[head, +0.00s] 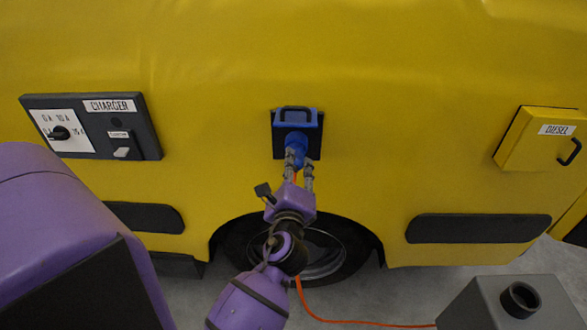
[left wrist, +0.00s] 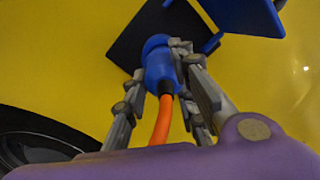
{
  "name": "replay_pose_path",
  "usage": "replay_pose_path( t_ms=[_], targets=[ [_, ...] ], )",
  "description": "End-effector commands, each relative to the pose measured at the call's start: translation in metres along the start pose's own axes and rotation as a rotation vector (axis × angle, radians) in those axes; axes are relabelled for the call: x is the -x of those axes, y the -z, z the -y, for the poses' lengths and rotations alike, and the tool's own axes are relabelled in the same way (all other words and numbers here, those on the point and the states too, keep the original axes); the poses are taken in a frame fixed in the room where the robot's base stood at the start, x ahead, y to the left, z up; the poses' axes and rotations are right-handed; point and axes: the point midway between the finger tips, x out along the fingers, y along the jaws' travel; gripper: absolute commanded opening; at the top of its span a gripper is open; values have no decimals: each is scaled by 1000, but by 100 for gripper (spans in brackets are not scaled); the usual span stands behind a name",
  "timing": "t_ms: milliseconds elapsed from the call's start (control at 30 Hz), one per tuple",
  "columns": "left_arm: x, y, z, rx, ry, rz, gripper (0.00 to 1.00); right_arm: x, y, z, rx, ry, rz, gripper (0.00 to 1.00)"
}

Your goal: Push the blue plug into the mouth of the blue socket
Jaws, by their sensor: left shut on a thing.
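The blue plug (head: 296,141) is held in my left gripper (head: 299,160), in front of the blue socket (head: 281,119) on the yellow vehicle side. The socket has a dark backplate and a raised blue lid (head: 296,114). In the left wrist view the plug (left wrist: 158,62) sits between the fingers (left wrist: 155,85), its front end toward the dark backplate (left wrist: 135,35). An orange cable (left wrist: 160,120) trails from its back. The plug hides the socket's mouth, so I cannot tell whether it is in the mouth or just before it. My right gripper is not in view.
A charger panel (head: 140,140) with a knob and switch is at left. A yellow diesel flap (head: 520,150) is at right. A wheel (head: 345,250) is below the socket. A grey box with a round opening (head: 480,310) stands at lower right, and the orange cable (head: 340,321) runs along the floor toward it.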

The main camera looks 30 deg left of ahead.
Motion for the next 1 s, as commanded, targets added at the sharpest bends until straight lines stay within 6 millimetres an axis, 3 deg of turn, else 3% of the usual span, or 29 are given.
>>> replay_pose_path(
  t_ms=[833,867,1000],
  targets=[
    [-13,-1,1,1,3,1,0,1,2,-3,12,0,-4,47],
    [-13,-1,1,1,3,1,26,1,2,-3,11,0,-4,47],
    [-13,-1,1,1,2,1,45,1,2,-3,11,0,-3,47]
  ],
)
